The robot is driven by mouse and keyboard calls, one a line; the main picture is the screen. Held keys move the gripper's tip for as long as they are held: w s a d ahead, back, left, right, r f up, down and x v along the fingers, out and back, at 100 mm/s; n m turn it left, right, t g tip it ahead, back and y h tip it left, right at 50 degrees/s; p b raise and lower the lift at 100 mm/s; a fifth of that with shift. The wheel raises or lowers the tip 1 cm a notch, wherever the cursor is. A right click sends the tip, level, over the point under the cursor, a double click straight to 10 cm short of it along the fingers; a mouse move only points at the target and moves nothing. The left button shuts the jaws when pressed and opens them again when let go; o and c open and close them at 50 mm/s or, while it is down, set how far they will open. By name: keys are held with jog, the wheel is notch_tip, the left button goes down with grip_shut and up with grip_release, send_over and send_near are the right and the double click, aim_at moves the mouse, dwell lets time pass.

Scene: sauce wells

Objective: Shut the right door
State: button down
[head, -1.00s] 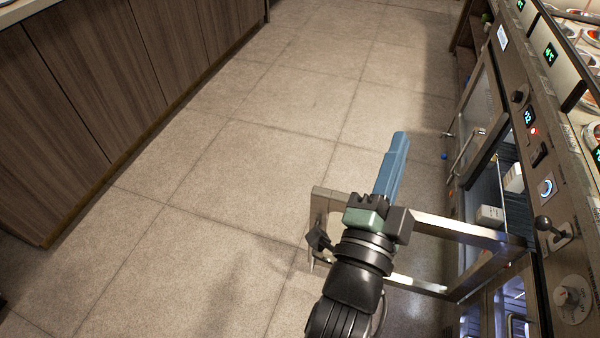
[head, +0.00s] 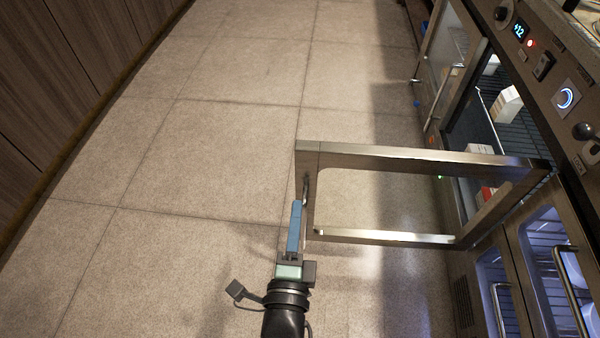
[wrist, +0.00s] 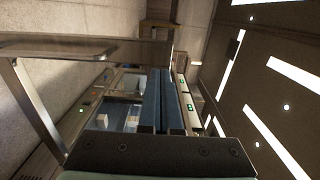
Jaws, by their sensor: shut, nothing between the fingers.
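The right door (head: 420,157) is a metal-framed glass door standing wide open, sticking out from the cabinet across the floor. It hinges at its right end in the head view, and a handle (head: 306,190) is near its free left end. In the wrist view its frame (wrist: 75,48) crosses the upper left. My gripper (head: 296,205) is shut and empty, beside the door's free end and handle. I cannot tell whether it touches them. Its shut fingers also show in the wrist view (wrist: 165,95), pointing along the counter front.
Another glass door (head: 432,70) farther along the cabinet stands partly open. Lit doors with bar handles (head: 570,285) are at the lower right. White boxes (head: 507,103) sit on the open compartment's rack. Wooden cabinets (head: 75,75) line the left; the tiled floor between is clear.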

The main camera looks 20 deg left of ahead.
aim_at(303, 159)
jog(key=b+x, duration=0.3)
jog(key=x, duration=0.7)
jog(key=shift+w, duration=0.15)
